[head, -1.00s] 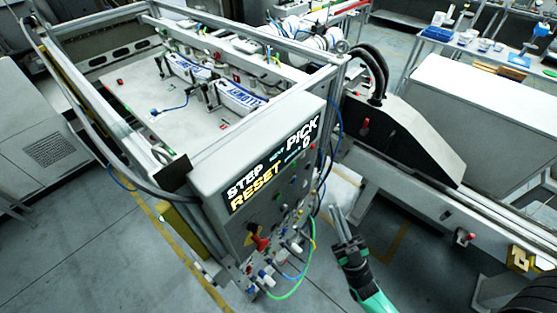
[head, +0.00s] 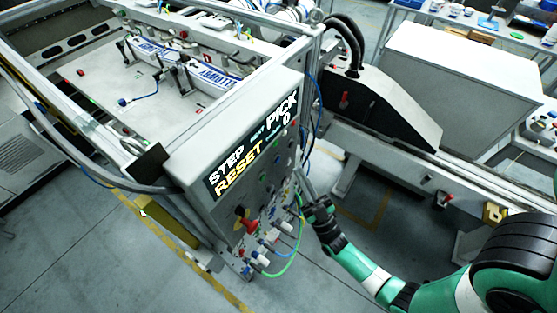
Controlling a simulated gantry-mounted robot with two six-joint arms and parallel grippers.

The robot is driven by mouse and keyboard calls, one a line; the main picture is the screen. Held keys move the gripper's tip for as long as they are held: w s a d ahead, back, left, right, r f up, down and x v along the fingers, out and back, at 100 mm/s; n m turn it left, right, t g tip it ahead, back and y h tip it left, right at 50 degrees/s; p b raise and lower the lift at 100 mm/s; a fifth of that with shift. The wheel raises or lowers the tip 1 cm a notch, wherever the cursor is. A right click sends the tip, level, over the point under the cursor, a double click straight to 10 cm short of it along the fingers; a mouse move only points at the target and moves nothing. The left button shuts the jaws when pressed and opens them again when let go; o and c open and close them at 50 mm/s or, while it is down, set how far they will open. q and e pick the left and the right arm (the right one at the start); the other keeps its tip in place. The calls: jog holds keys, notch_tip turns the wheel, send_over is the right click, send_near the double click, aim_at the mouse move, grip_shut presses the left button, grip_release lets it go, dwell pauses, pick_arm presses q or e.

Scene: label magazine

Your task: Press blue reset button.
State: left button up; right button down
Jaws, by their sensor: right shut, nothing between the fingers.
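The grey control box (head: 190,165) stands at the corner of the machine frame. Its display (head: 226,172) reads STEP RESET and PICK 0. Below the display, the sloping front carries several small coloured buttons and knobs, among them a red rotary switch on yellow (head: 246,222). The blue reset button is too small to single out for sure. My right gripper (head: 301,175) is shut and empty, its fingertips close to the right edge of this front. Whether they touch it cannot be told. My left gripper is not in view.
Blue and green cables (head: 285,268) loop below the box, near my right gripper. Black hoses (head: 352,45) and a dark sloped cover (head: 395,110) stand behind at the right. The machine bed (head: 150,95) holds blue-lettered parts. The floor in front is clear.

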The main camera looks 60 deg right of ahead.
jog(key=shift+w+d+b, duration=0.15)
jog(key=shift+w+b, duration=0.15)
jog(key=shift+w, duration=0.5)
jog(key=shift+w+d+b, duration=0.1)
jog(key=shift+w+b, duration=0.2)
jog(key=shift+w, duration=0.45)
dwell(0.8)
jog(key=shift+w+b, duration=0.3)
jog(key=shift+w, duration=0.15)
jog(key=shift+w+d+b, duration=0.1)
jog(key=shift+w+b, duration=0.2)
jog(key=shift+w, duration=0.05)
dwell(0.4)
dwell(0.4)
jog(key=shift+s, duration=0.8)
jog(key=shift+s+a+p, duration=0.25)
jog(key=shift+s, duration=1)
jog(key=shift+s+a+p, duration=0.2)
jog(key=shift+s+p, duration=0.05)
jog(key=shift+s, duration=1)
